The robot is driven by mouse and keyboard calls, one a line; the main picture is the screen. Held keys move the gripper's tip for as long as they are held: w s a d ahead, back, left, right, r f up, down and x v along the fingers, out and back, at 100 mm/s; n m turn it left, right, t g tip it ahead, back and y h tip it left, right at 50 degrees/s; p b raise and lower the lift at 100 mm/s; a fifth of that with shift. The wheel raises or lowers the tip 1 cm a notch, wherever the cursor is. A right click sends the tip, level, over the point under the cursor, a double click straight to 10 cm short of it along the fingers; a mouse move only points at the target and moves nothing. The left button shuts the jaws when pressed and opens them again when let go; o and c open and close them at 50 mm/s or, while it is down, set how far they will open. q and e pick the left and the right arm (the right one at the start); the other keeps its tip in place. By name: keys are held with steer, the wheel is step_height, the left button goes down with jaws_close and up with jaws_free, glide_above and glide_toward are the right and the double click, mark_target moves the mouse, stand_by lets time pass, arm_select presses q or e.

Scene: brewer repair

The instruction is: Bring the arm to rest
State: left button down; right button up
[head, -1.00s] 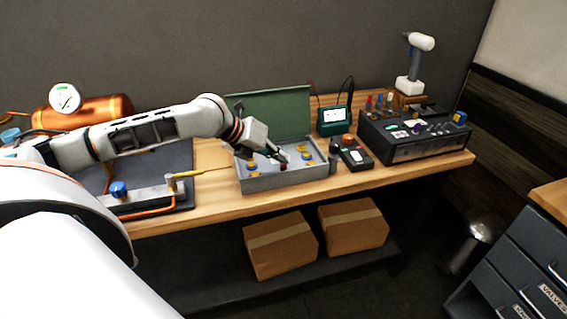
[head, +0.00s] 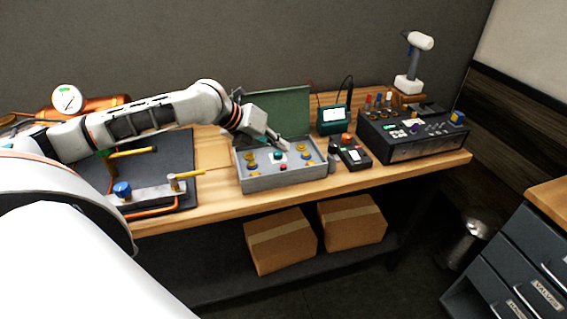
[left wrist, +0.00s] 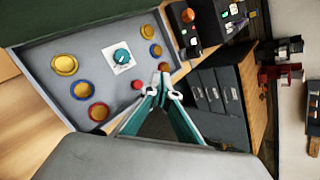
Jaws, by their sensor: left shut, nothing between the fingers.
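My left arm (head: 130,122) reaches in from the left over the workbench. My left gripper (head: 284,144) is shut and empty, above the open grey case (head: 285,180) with the green lid (head: 278,112). In the left wrist view the shut fingertips (left wrist: 167,92) show in front of the case's right part. In the case lie yellow, blue-rimmed and red-rimmed round parts, a small red piece (left wrist: 137,84) and a teal knob on a white square (left wrist: 121,57). My right gripper is not in view.
A dark mat with a pipe assembly (head: 150,194) and a copper tank with a gauge (head: 67,99) are at the left. A handheld device (head: 353,156), a teal meter (head: 333,118) and a black control box (head: 415,145) stand right of the case. Cartons (head: 279,240) sit on the shelf below.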

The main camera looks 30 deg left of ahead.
arm_select(q)
steer(key=shift+r, duration=0.7)
